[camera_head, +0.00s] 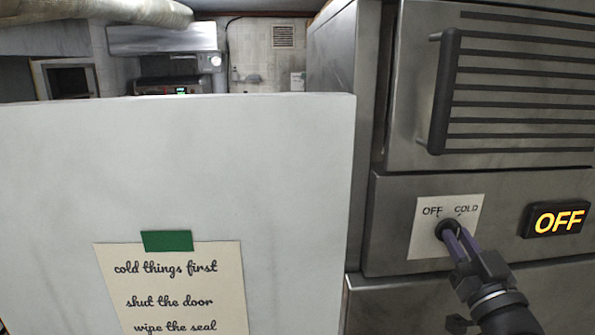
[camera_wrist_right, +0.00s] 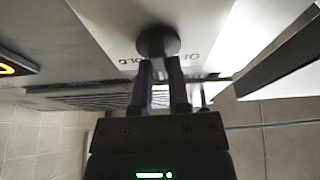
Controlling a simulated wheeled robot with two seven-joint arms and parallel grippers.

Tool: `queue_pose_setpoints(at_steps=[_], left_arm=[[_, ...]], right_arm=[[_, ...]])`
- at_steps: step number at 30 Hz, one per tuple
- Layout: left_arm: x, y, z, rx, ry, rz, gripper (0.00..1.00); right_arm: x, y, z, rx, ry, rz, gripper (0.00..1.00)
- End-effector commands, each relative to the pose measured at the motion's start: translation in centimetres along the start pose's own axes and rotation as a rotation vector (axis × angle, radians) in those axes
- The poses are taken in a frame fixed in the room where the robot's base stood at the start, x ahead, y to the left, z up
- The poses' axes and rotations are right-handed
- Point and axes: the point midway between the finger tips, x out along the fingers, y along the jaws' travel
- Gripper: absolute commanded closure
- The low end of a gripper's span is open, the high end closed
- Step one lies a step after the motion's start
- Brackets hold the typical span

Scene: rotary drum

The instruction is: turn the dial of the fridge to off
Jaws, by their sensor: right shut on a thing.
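The fridge's dial (camera_head: 447,229) is a small dark round knob on a white label (camera_head: 431,246) marked OFF and COLD. A lit display (camera_head: 556,219) to its right reads OFF in yellow-orange. My right gripper (camera_head: 457,240) is at the dial with its fingers shut on it, hiding part of the knob. In the right wrist view, the dark round dial (camera_wrist_right: 157,42) sits at the tips of the two fingers (camera_wrist_right: 160,70). The dial's pointer direction cannot be made out. My left gripper is not in view.
A steel panel with a dark vertical handle (camera_head: 444,91) and slats is above the dial. A large pale board (camera_head: 300,180) with a taped handwritten note (camera_head: 175,290) fills the left foreground. A tiled wall and kitchen equipment are behind it.

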Motion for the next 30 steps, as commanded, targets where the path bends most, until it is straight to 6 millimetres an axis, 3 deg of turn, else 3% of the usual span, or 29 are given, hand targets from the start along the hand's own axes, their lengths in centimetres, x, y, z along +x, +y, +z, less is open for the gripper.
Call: queue_pose_setpoints(at_steps=[8, 13, 20, 25, 30], left_arm=[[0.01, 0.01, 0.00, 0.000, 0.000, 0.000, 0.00], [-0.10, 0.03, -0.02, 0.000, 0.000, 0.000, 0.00], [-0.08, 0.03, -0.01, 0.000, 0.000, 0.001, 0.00], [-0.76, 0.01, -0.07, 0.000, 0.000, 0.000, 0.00], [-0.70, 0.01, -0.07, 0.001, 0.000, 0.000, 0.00]], right_arm=[[0.00, 0.01, 0.01, -0.009, 0.000, -0.003, 1.00], [0.02, 0.04, -0.05, -0.222, -0.001, -0.081, 1.00], [0.00, 0.01, -0.01, -0.236, 0.000, -0.086, 1.00], [0.06, 0.05, -0.15, -0.435, -0.002, -0.159, 1.00], [0.00, 0.02, -0.02, -0.463, 0.001, -0.168, 1.00]])
